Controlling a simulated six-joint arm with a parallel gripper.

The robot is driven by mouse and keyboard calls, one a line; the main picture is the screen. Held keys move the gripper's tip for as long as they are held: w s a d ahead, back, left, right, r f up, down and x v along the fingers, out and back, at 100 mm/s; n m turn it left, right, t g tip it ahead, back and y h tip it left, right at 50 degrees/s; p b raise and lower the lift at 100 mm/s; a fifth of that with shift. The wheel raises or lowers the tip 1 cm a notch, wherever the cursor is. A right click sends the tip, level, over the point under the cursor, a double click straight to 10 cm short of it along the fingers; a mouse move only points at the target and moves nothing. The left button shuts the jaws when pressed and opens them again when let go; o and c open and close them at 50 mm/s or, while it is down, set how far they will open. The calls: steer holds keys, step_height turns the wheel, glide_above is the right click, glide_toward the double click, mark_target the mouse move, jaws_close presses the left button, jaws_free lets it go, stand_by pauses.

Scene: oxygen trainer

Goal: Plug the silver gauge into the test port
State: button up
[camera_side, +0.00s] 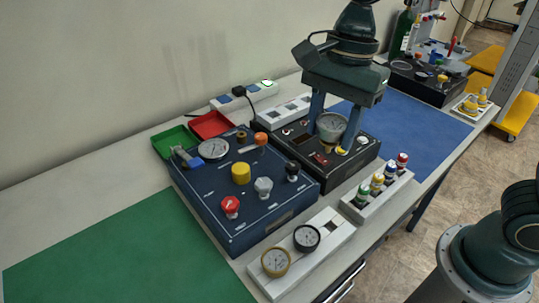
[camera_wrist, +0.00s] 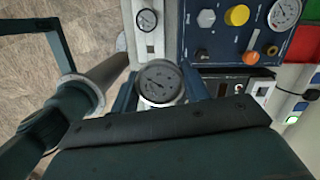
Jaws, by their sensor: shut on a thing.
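The silver gauge (camera_side: 332,124) has a pale round dial and a silver rim. My gripper (camera_side: 331,130) is shut on it, with one dark blue finger on each side. In the side view the gauge is above the black panel box (camera_side: 365,153), with brass showing below the dial. I cannot tell whether its stem touches the panel. The wrist view shows the silver gauge (camera_wrist: 160,82) face-on between the fingers. The test port cannot be made out; the gauge and fingers cover part of the black panel.
A blue panel box (camera_side: 215,190) with knobs and a fixed gauge stands left of the black box. A white rack (camera_side: 325,255) holds a brass-rimmed gauge (camera_side: 275,262) and a black-rimmed gauge (camera_side: 306,238). Another white rack (camera_side: 362,205) holds several coloured fittings. The green mat (camera_side: 125,255) is clear.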

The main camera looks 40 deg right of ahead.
steer(key=w+f+m, duration=0.1)
steer(key=w+f, duration=0.2)
steer(key=w, duration=1)
steer(key=w+f+m, duration=0.1)
steer(key=w+f, duration=0.2)
steer(key=w, duration=1.1)
steer(key=shift+w+d, duration=0.3)
steer(key=shift+f, duration=0.2)
steer(key=shift+f, duration=2.75)
steer(key=shift+f, duration=1.65)
steer(key=o, duration=1.1)
steer(key=shift+o, duration=0.2)
steer(key=shift+r, duration=0.2)
